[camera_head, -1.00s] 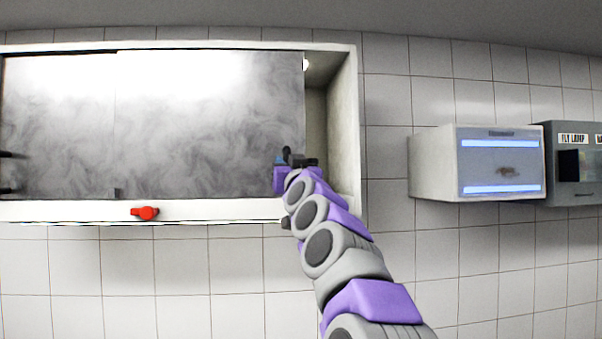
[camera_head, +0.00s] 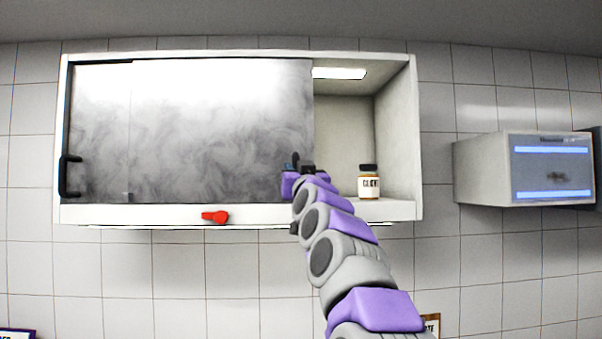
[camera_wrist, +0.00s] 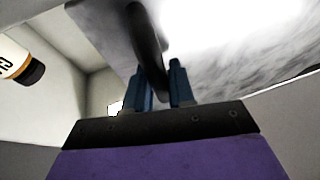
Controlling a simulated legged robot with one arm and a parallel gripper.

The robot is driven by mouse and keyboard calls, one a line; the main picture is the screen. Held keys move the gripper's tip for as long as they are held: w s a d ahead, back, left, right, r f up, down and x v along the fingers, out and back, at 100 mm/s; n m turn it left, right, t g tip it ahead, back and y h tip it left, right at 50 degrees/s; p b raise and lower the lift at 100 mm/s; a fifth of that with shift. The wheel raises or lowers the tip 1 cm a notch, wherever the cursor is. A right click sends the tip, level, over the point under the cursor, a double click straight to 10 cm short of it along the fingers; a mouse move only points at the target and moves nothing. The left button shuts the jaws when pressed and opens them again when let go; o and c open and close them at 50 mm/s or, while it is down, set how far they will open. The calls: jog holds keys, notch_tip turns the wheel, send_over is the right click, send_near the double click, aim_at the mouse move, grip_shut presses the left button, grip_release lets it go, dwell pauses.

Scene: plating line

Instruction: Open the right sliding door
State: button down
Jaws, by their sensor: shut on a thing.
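The right sliding door (camera_head: 220,125) is a smoky grey panel on the white wall cabinet (camera_head: 400,130). It stands partly open, its right edge left of the cabinet's right wall. My gripper (camera_head: 292,170) is at the door's right edge, shut on the dark door handle (camera_head: 297,159). In the wrist view, the blue fingers of my gripper (camera_wrist: 161,85) are either side of the black handle (camera_wrist: 146,45), with the door (camera_wrist: 225,45) behind. The left door (camera_head: 100,130) shows as a strip with its own black handle (camera_head: 67,177).
A labelled jar with a dark lid (camera_head: 369,184) stands in the open right part of the cabinet; it also shows in the wrist view (camera_wrist: 18,62). A red lever (camera_head: 214,217) is on the cabinet's lower ledge. A grey box unit (camera_head: 485,172) hangs to the right.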

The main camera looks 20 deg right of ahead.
jog(key=c, duration=1.3)
grip_release()
jog(key=a, duration=0.2)
jog(key=w+a, duration=0.1)
jog(key=shift+a+r, duration=0.1)
jog(key=shift+a, duration=0.3)
jog(key=shift+c, duration=0.2)
jog(key=shift+a, duration=0.3)
jog(key=shift+s+d, duration=0.15)
jog(key=shift+d, duration=0.75)
jog(key=shift+s+d, duration=0.1)
jog(key=shift+d, duration=0.8)
jog(key=d+b+v, duration=0.1)
jog(key=b+v, duration=0.4)
jog(key=v, duration=1.2)
jog(key=shift+a, duration=0.4)
jog(key=shift+a, duration=0.1)
